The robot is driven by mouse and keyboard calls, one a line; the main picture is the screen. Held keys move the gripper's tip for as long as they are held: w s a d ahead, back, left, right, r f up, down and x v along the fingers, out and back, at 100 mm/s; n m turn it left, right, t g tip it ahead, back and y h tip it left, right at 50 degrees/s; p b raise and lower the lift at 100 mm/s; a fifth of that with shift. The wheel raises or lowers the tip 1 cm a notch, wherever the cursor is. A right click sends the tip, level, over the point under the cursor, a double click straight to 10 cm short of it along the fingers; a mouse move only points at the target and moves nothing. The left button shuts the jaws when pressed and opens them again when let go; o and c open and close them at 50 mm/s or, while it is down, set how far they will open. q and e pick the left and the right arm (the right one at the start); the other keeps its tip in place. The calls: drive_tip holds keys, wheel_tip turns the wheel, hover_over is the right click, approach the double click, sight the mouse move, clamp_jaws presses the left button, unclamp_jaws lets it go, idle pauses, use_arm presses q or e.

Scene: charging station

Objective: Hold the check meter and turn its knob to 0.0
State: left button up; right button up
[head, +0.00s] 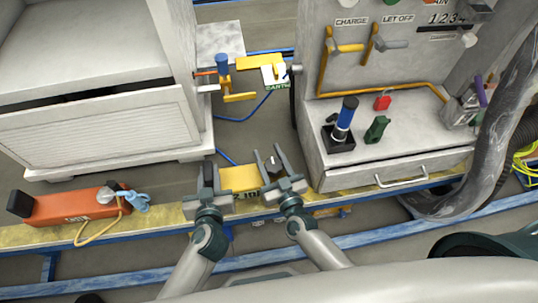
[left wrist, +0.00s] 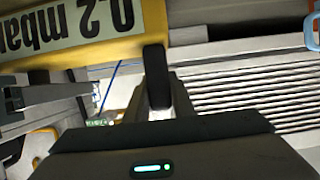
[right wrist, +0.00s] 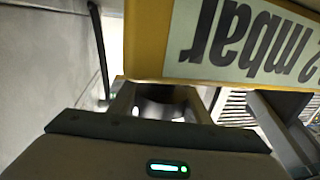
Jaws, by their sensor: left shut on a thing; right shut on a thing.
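The check meter (head: 238,178) is a yellow box held between my two grippers in the head view, over the front ledge. Its display panel in the left wrist view (left wrist: 72,22) reads 0.2 mbar, upside down; the panel also shows in the right wrist view (right wrist: 238,40). My left gripper (head: 209,176) is shut on the left end of the meter. My right gripper (head: 275,164) is shut at the right end, on the knob (head: 271,161), a small dark part between its fingers. In the right wrist view the knob (right wrist: 160,104) is largely hidden by the gripper.
An orange box (head: 75,206) with a blue clip lies at the left on the ledge. A grey console (head: 360,175) stands at the right, bearing a blue-black handle (head: 346,115), a green item (head: 377,130) and a red padlock (head: 382,100). A thick grey hose hangs far right.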

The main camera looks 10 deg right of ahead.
drive_tip(key=shift+a+n+y, duration=0.1)
drive_tip(key=shift+n+y, duration=0.3)
drive_tip(key=shift+y, duration=0.2)
drive_tip(key=shift+s+a+r+n+g+y, duration=0.1)
drive_tip(key=shift+a+n+g+y, duration=0.15)
drive_tip(key=shift+n+g+y, duration=0.5)
drive_tip(key=shift+a+n+g+y, duration=0.25)
drive_tip(key=shift+n+y, duration=0.5)
drive_tip(key=shift+y, duration=0.7)
drive_tip(key=shift+s+a+n+g+y, duration=0.15)
drive_tip(key=shift+s+n+g+y, duration=0.05)
drive_tip(key=shift+n+g+y, duration=0.45)
drive_tip(key=shift+s+a+n+g+y, duration=0.15)
drive_tip(key=shift+n+g+y, duration=0.25)
drive_tip(key=shift+y, duration=0.35)
drive_tip(key=o, duration=1)
drive_tip(key=shift+o, duration=0.2)
wheel_tip(320, 180, up, 10)
